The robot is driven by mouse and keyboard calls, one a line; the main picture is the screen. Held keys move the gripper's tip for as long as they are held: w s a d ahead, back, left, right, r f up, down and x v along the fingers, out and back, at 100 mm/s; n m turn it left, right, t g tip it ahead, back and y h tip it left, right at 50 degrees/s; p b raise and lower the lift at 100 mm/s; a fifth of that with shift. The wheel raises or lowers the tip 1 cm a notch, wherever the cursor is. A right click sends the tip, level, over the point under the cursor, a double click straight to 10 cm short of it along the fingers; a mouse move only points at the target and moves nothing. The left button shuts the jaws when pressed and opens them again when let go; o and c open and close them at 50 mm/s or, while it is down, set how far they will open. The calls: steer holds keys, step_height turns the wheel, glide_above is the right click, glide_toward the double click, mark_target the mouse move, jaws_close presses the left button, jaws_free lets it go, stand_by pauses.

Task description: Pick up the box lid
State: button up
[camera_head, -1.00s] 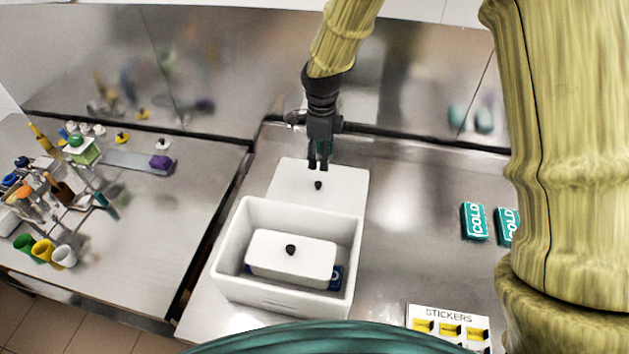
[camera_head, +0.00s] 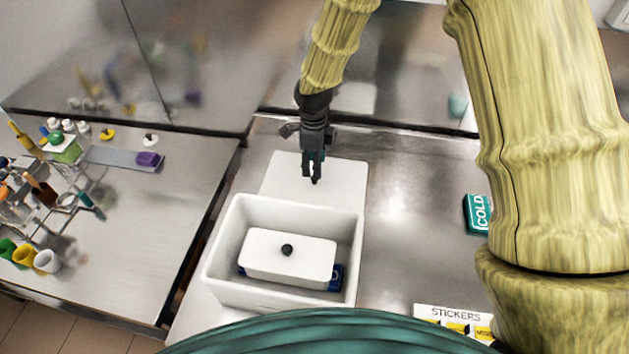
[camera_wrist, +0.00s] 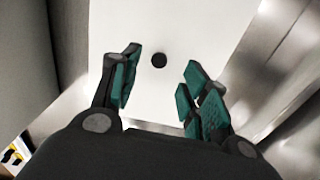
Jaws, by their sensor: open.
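The box lid (camera_head: 338,178) is a flat white panel with a small dark knob. It lies on the steel counter just behind the open white box (camera_head: 221,244). My gripper (camera_head: 312,178) points down over the lid, close to its knob. In the wrist view the lid (camera_wrist: 170,25) fills the middle, and its round black knob (camera_wrist: 158,60) lies a little beyond and between the fingertips. My gripper (camera_wrist: 157,80) is open and empty there, teal pads apart on either side. Whether the fingers touch the lid is unclear.
Inside the white box sits a smaller white container with a black-knobbed lid (camera_head: 287,262) and a blue item beneath it. A teal COLD pack (camera_head: 477,213) and a STICKERS card (camera_head: 450,316) lie at right. A cluttered counter stands at left.

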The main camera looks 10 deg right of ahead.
mark_target(314, 180)
steer(key=shift+s+f+p, duration=0.15)
steer(key=shift+f+p, duration=0.2)
steer(key=shift+f, duration=0.2)
steer(key=shift+d+f+p, duration=0.1)
steer(key=shift+f+p, duration=1.05)
steer(key=shift+f, duration=1.2)
steer(key=c, duration=1)
